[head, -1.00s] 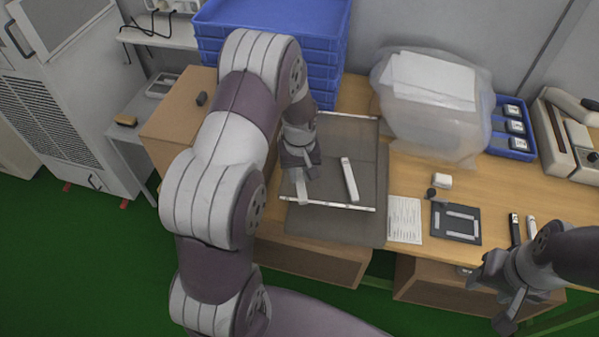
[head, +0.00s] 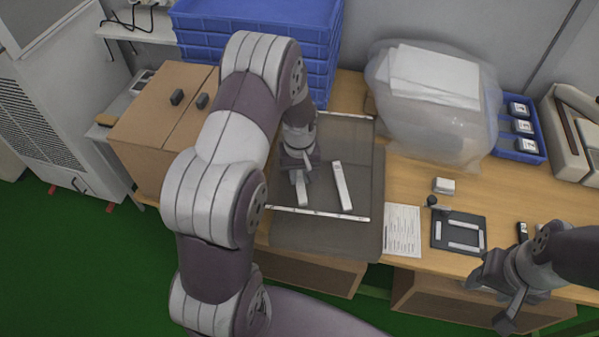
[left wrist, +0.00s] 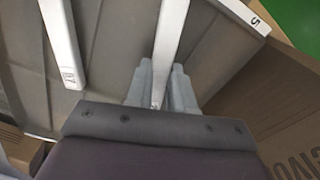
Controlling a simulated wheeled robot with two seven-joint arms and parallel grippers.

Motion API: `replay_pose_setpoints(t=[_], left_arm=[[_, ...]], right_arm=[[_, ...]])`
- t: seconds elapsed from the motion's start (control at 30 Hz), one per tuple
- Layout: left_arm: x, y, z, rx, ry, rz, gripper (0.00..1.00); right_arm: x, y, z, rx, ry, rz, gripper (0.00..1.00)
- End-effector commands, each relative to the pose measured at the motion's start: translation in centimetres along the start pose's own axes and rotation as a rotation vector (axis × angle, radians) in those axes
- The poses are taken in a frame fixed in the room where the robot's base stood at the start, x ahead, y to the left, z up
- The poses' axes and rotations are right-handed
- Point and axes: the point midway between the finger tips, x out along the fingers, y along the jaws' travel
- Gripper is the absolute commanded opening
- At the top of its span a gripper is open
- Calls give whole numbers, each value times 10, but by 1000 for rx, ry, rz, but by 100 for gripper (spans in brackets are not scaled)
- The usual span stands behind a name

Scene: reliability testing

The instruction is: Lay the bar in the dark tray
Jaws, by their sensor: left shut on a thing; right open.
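My left gripper (head: 300,178) is shut on a white bar (head: 303,193) above the left part of a grey, pale-edged panel. The left wrist view shows this bar (left wrist: 171,42) between the grey fingers (left wrist: 160,90); I cannot tell whether it touches the panel. A second white bar (head: 343,187) lies to its right and also shows in the wrist view (left wrist: 62,40), with a small label. A small dark tray (head: 458,246) with white strips on it lies on the bench to the right. My right gripper (head: 490,303) is open and empty at the bench's front right.
The grey panel (head: 360,150) lies on the wooden bench (head: 405,180). A printed sheet (head: 402,230) lies between it and the dark tray. A small white block (head: 443,186), a plastic-wrapped bundle (head: 425,110) and blue crates (head: 255,20) stand behind. A cardboard box (head: 155,125) stands left.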

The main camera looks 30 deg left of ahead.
Motion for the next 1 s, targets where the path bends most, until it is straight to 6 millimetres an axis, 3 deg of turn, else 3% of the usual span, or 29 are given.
replay_pose_setpoints(t=[0.53,0.57,0.63,1.0], left_arm=[[4,0,0,0,0,0,0],[3,0,0,0,0,0,29],[3,0,0,0,0,0,52],[-6,0,-1,0,4,2,52]], right_arm=[[2,0,0,0,0,0,52],[2,0,0,0,0,0,52],[1,0,0,0,0,0,52],[2,0,0,0,0,0,52]])
